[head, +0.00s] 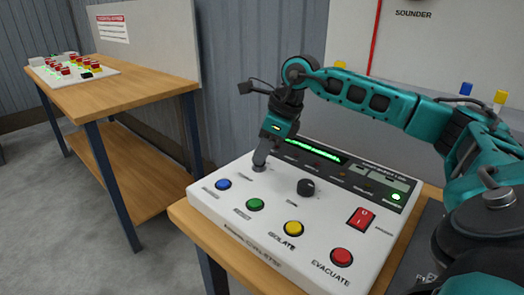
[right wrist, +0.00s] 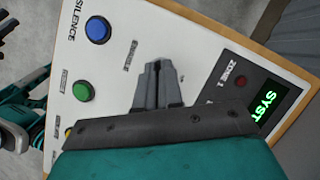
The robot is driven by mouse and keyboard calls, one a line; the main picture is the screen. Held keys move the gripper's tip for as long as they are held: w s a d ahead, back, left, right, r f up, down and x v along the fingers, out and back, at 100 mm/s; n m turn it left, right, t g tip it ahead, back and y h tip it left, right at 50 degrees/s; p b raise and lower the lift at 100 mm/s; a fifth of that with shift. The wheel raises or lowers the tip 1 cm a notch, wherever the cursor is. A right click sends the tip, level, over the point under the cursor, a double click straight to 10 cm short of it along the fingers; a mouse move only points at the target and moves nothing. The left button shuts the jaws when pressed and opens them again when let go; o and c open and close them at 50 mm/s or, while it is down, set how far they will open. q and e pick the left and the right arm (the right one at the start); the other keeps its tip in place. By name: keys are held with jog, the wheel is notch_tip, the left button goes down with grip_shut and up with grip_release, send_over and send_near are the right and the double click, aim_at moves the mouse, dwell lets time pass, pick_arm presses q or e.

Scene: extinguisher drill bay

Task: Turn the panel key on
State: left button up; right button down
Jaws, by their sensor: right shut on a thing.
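The white control panel (head: 225,205) lies on a wooden table in the head view, and its face also fills much of the right wrist view (right wrist: 130,25). My right gripper (head: 263,155) points down at the panel's far left part. Its fingers, also in the right wrist view (right wrist: 160,68), are close together and shut on the panel key. The fingers hide the key, so its turn angle cannot be told. Only the grey round base of the key switch (head: 258,168) shows at the fingertips.
The panel carries a blue button (head: 223,184), a green button (head: 255,204), a yellow button (head: 293,228), a red button (head: 341,257), a black knob (head: 306,187) and a red rocker switch (head: 361,217). A second table (head: 150,85) stands at the left.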

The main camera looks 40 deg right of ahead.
jog(key=shift+m, duration=0.4)
jog(key=c, duration=1.3)
grip_release()
jog(key=p+v, duration=0.1)
jog(key=v, duration=1.2)
jog(key=shift+a+p, duration=0.15)
jog(key=shift+p, duration=0.25)
jog(key=shift+s, duration=0.1)
